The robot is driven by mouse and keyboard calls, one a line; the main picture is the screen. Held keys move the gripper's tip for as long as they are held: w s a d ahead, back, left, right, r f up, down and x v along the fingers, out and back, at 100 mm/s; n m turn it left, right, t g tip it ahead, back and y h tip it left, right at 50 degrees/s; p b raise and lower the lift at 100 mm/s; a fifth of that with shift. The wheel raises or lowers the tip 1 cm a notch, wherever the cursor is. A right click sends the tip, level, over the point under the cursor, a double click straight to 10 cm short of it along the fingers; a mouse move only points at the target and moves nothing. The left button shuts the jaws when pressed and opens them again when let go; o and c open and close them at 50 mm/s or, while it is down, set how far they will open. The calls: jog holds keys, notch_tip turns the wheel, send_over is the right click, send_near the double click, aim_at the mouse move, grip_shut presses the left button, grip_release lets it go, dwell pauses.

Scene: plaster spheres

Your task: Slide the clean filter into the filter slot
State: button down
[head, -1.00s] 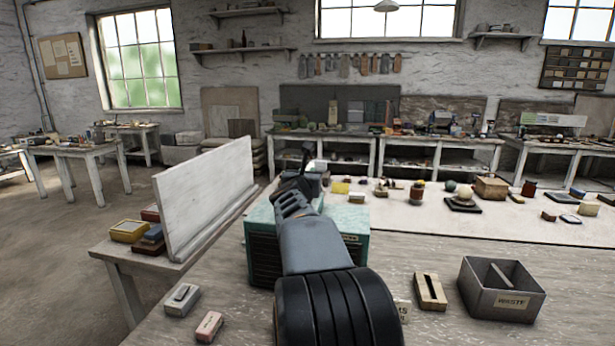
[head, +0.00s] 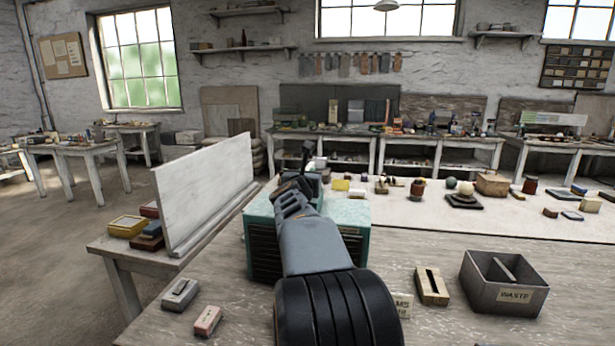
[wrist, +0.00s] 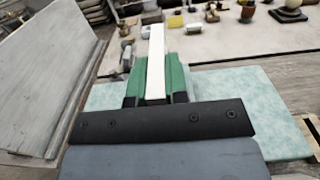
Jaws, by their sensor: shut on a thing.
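My gripper (wrist: 155,88) is shut on a narrow white piece, seen edge-on between its green-padded fingers. This looks like the clean filter (wrist: 156,62). It sticks out beyond the fingertips, above the teal speckled box. In the head view, my gripper (head: 308,180) is over the far part of the teal box (head: 345,212), and my arm covers much of the box. The box's pale top also shows in the wrist view (wrist: 240,95). I cannot make out the filter slot in either view.
An upright white board (head: 208,190) stands left of the box. A grey waste bin (head: 505,290) and a slotted wooden block (head: 431,287) are at right. Small blocks (head: 208,320) lie at front left. Several small objects stand on the pale surface behind.

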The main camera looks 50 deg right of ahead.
jog(key=shift+f+b, duration=1)
jog(key=c, duration=1.1)
grip_release()
jog(key=shift+r, duration=0.1)
jog(key=shift+o, duration=0.2)
jog(key=shift+r, duration=0.1)
jog(key=shift+r+p, duration=1.6)
jog(key=shift+r, duration=0.3)
